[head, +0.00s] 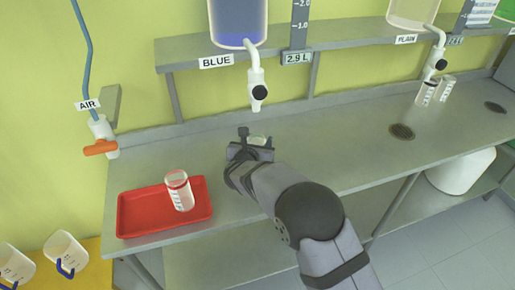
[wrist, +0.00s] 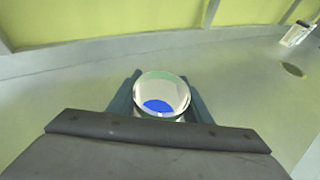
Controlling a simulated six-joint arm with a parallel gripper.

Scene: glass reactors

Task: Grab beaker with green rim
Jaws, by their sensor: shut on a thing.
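The beaker with the green rim (wrist: 161,90) is between the two fingers of my gripper (wrist: 162,98) in the wrist view. I look into its open top, and a blue patch shows inside. My gripper is shut on it, one finger on each side. In the head view my gripper (head: 249,150) is over the grey bench, below and in front of the BLUE tap (head: 257,88). Only a small part of the green-rimmed beaker (head: 259,140) shows there behind my gripper. I cannot tell whether its base touches the bench.
A clear beaker with a reddish rim (head: 178,190) stands in a red tray (head: 135,212) at the left. Two beakers (head: 426,92) stand near the PLAIN tap (head: 437,62). The orange AIR valve (head: 100,147) is at the left wall. The bench's middle right (head: 350,150) is clear.

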